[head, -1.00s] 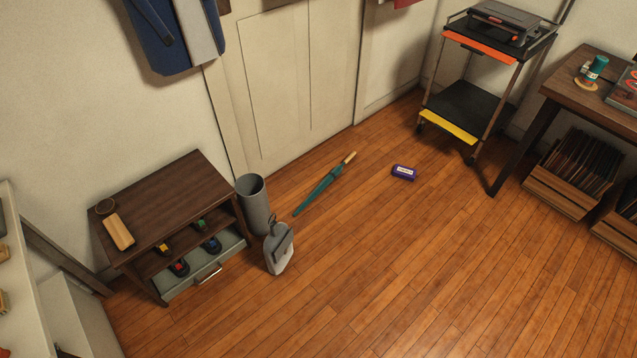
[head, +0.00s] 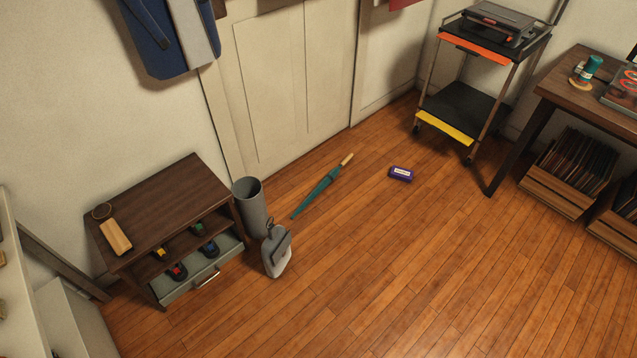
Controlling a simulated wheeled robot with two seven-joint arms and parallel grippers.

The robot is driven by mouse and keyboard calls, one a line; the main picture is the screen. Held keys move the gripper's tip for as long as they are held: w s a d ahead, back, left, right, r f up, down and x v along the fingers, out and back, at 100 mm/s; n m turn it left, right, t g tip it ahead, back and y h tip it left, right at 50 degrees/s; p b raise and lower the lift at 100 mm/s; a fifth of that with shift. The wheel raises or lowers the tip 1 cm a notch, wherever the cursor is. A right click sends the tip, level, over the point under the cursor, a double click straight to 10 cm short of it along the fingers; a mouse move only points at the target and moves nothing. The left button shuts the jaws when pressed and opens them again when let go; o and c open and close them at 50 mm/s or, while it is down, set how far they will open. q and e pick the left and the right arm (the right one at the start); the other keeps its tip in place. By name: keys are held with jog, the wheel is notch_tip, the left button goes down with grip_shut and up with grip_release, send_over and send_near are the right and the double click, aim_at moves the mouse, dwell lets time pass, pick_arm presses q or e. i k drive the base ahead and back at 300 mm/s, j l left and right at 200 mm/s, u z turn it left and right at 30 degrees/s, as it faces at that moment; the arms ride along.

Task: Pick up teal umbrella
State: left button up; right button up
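A closed teal umbrella (head: 317,193) with a light wooden handle (head: 346,159) lies on the wooden floor in front of the pale door. Its handle points up and right in the picture, its tip down and left toward the grey bin. Nothing covers it. Neither of my grippers shows in the head view.
A wheeled cart (head: 464,103) stands farther right. The floor (head: 400,270) in front is clear.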

aim_at(328, 179)
jog(key=i+u, duration=0.1)
jog(key=u, duration=0.3)
jog(key=i+l+u, duration=0.1)
jog(key=u, duration=0.35)
jog(key=i+l+u, duration=0.1)
jog(key=l+u, duration=0.15)
jog(key=u, duration=0.15)
jog(key=l+u, duration=0.15)
jog(key=u, duration=0.25)
jog(key=i, duration=0.05)
